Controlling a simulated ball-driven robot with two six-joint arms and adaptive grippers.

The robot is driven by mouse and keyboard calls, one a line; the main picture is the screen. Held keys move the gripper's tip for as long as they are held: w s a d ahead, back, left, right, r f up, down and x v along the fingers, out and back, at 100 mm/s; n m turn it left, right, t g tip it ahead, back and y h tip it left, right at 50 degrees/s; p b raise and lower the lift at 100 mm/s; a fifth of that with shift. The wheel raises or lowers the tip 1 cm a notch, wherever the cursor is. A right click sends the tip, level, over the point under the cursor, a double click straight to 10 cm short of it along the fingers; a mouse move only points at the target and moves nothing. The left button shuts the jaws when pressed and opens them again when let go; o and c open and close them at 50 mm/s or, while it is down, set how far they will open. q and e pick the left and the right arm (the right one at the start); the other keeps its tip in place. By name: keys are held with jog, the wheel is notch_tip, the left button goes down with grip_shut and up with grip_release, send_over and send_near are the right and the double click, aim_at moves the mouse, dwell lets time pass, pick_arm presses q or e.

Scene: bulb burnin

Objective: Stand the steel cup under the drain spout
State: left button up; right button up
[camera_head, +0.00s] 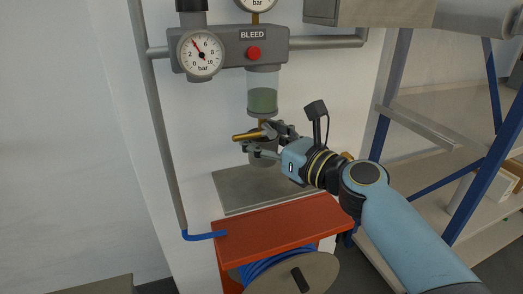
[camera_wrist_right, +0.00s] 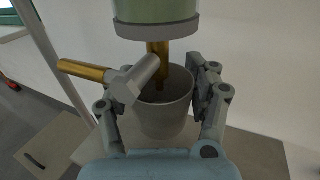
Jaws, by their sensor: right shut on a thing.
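The steel cup (camera_head: 262,157) is a grey, open-topped cup, upright below the green-tinted bowl (camera_head: 263,99). My right gripper (camera_head: 262,149) is shut on its sides. In the wrist view the cup (camera_wrist_right: 165,122) sits between the two fingers, and the brass drain spout (camera_wrist_right: 158,50) comes down over its mouth, its lower end appearing inside the rim. A valve with a brass handle (camera_wrist_right: 84,70) crosses in front of the cup's left rim. The cup appears to be above the grey plate (camera_head: 235,196); contact with it cannot be told. My left gripper is not in view.
A red stand (camera_head: 285,224) with a blue hose reel (camera_head: 290,275) is in front of the plate. The grey BLEED unit (camera_head: 230,52) with gauges is above. Blue-posted shelving (camera_head: 487,180) stands on the right. The plate's visible left part is clear.

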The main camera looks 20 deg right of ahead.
jog(key=shift+f+b, duration=0.95)
jog(key=shift+f, duration=0.8)
jog(key=shift+f, duration=0.15)
jog(key=o, duration=1.3)
jog(key=shift+o, duration=0.2)
